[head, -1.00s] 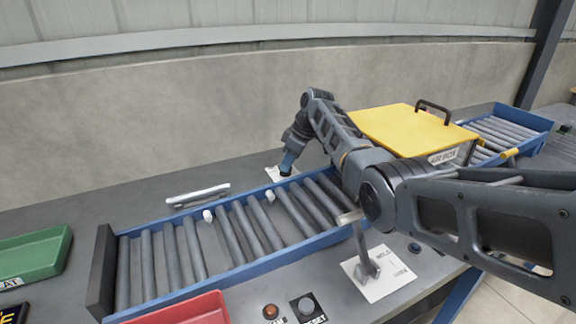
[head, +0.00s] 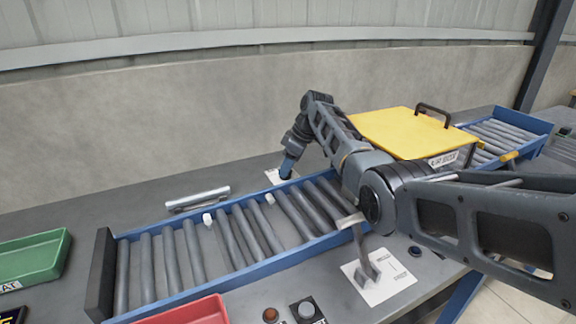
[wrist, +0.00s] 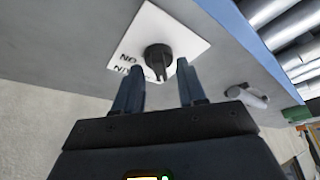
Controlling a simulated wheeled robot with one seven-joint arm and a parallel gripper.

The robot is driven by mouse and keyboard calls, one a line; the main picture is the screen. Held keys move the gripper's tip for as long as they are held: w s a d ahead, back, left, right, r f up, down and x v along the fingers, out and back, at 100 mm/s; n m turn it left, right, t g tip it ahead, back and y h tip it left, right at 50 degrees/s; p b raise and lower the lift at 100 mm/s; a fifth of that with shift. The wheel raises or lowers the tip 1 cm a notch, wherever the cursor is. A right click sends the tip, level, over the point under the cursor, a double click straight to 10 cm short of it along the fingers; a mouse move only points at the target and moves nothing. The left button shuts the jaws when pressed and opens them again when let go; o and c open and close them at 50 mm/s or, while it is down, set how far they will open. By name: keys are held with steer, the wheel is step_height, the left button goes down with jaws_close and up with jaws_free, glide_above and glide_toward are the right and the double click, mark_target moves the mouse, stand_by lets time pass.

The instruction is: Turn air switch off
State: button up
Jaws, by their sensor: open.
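The switch is a dark rotary knob (wrist: 158,56) on a white plate (wrist: 185,38) with black lettering, partly readable as "ON", in the wrist view. My gripper (wrist: 158,67) is open, with one finger on each side of the knob's pointer and a gap showing on both sides. In the head view my gripper (head: 287,168) reaches down at the white plate (head: 272,176) behind the conveyor. The knob is hidden there behind the gripper.
A blue-framed roller conveyor (head: 240,270) runs in front of the plate. A silver bar (head: 197,198) lies to its left. A yellow-lidded box (head: 415,130) stands to the right. A lever (head: 368,262) on another white plate, a red tray (head: 195,313) and a green tray (head: 35,258) are nearer.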

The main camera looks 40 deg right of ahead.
steer(key=v, duration=0.7)
steer(key=shift+r, duration=0.2)
steer(key=shift+s, duration=0.15)
